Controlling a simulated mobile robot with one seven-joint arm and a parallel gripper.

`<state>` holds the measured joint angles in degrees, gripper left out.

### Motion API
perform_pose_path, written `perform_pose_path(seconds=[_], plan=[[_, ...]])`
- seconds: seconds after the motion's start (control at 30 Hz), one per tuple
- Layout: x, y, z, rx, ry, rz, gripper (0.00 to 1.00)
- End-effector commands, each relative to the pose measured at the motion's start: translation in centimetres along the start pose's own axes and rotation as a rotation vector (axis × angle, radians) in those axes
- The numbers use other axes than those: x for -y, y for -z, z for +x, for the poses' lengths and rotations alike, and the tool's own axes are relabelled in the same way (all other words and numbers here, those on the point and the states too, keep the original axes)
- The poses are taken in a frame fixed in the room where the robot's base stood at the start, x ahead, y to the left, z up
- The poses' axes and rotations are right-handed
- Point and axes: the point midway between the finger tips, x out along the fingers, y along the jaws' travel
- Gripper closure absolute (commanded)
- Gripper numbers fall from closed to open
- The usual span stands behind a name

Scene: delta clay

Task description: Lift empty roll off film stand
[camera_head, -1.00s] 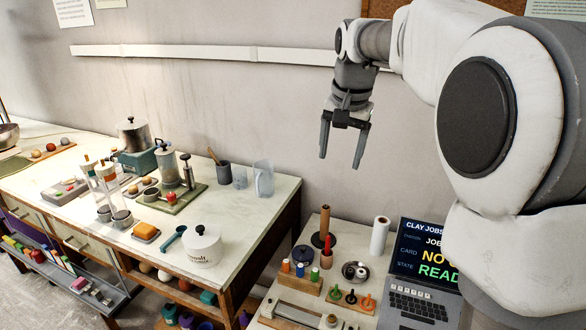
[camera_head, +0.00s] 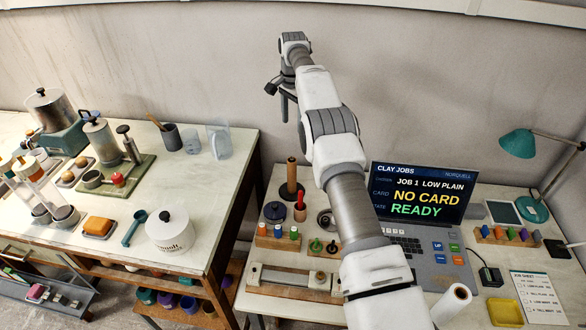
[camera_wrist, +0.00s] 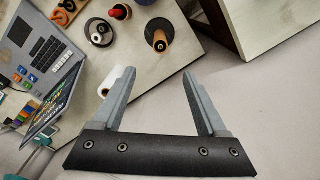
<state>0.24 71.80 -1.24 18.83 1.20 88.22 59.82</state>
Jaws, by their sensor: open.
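A brown cardboard-coloured roll (camera_head: 291,175) stands upright on a dark round stand base (camera_head: 291,193) at the back of the right table. It looks bare of film. The wrist view shows the roll (camera_wrist: 160,40) from above, with a dark peg end in its top. My gripper (camera_head: 285,113) is up against the wall's backdrop, above and apart from the roll. Its two fingers (camera_wrist: 160,85) are spread with nothing between them. A white roll (camera_wrist: 110,80) shows beside the left finger in the wrist view; my arm seems to hide it in the head view.
A red-topped tool (camera_head: 299,207), a blue lidded pot (camera_head: 275,211) and a block of coloured pegs (camera_head: 278,238) stand close to the stand. A laptop (camera_head: 420,195) is to the right. Another white roll (camera_head: 452,303) is at the front.

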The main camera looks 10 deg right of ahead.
Motion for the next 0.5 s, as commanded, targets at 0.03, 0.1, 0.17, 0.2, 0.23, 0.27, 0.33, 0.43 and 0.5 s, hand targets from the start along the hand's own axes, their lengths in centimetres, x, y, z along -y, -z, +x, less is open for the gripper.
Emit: perform_pose_path(seconds=[0.03,0.1,0.17,0.2,0.23,0.27,0.33,0.43,0.5], plan=[[0.0,0.0,0.9,0.004,-0.008,0.014,0.24],[0.1,0.0,1.8,0.007,-0.013,0.031,0.24],[0.1,0.0,2.3,0.008,-0.016,0.039,0.24],[0.1,0.0,2.5,0.009,-0.017,0.043,0.24],[0.1,0.0,2.8,0.009,-0.018,0.044,0.24],[0.0,0.0,3.0,0.009,-0.018,0.045,0.24],[0.0,0.0,3.7,0.01,-0.018,0.046,0.24],[0.0,-0.1,4.9,0.01,-0.018,0.046,0.24],[0.0,-0.1,5.7,0.01,-0.018,0.045,0.24]])
